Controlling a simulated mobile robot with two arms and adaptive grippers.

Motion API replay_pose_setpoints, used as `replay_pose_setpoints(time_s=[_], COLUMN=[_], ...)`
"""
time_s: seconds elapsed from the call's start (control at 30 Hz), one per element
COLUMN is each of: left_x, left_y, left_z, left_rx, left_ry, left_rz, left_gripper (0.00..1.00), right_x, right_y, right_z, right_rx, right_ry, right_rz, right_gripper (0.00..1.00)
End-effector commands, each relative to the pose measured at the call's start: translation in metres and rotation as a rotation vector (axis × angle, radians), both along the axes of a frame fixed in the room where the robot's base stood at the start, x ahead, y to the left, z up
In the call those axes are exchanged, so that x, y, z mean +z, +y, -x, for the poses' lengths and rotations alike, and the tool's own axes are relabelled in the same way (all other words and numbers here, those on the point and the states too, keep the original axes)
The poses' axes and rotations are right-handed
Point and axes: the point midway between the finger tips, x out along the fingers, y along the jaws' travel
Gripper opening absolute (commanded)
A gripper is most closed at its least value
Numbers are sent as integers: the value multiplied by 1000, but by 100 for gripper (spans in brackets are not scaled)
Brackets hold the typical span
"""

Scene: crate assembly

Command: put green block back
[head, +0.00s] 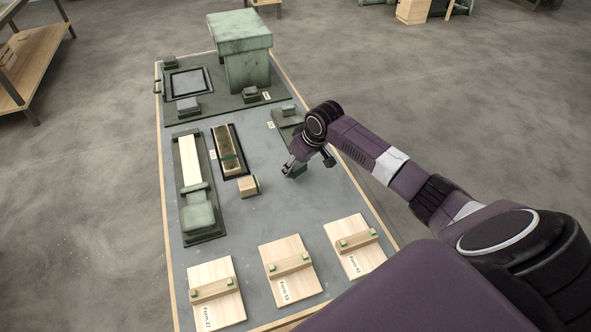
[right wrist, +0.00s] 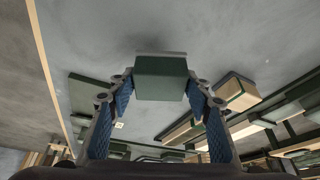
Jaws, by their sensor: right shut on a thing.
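My right gripper (head: 305,160) is shut on a dark green block (right wrist: 160,78), just above or at the grey table top. In the right wrist view the block sits between the blue-padded fingers. In the head view the fingers hide most of it. A green base plate with a small raised part (head: 286,116) lies on the table beyond the gripper, near the right edge. My left gripper is not in view.
A wooden block with a green face (head: 248,187) stands left of the gripper, by a dark tray (head: 228,150). A long green fixture (head: 190,170) lies further left. Wooden form boards (head: 290,270) line the near edge. A large green press (head: 240,50) stands at the far end.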

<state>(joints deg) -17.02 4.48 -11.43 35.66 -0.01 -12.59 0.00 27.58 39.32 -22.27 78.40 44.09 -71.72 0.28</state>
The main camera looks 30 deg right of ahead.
Motion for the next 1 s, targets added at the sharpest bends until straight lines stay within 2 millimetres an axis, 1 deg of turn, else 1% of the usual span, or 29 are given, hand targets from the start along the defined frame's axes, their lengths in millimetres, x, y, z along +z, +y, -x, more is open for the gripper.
replay_pose_setpoints(time_s=[0.03, 0.1, 0.17, 0.53, 0.57, 0.7, 1.0], left_x=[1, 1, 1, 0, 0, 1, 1], left_y=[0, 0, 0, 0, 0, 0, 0], left_z=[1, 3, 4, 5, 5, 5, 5], left_rx=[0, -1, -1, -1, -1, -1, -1], left_ry=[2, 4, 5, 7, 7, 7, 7], left_rz=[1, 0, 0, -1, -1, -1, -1], left_gripper=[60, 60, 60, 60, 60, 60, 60], right_x=[-9, -18, -23, -27, -28, -27, -25], right_y=[1, 1, 0, 0, 0, 0, 0], right_z=[0, 0, 0, 0, 0, 0, 0], right_rx=[0, 0, 0, 1, 0, 1, 1], right_ry=[2, 1, 1, -1, 0, 0, -1], right_rz=[-2, -1, 0, 0, 0, 0, 0], right_gripper=[23, 23, 23, 23, 47, 62, 63])
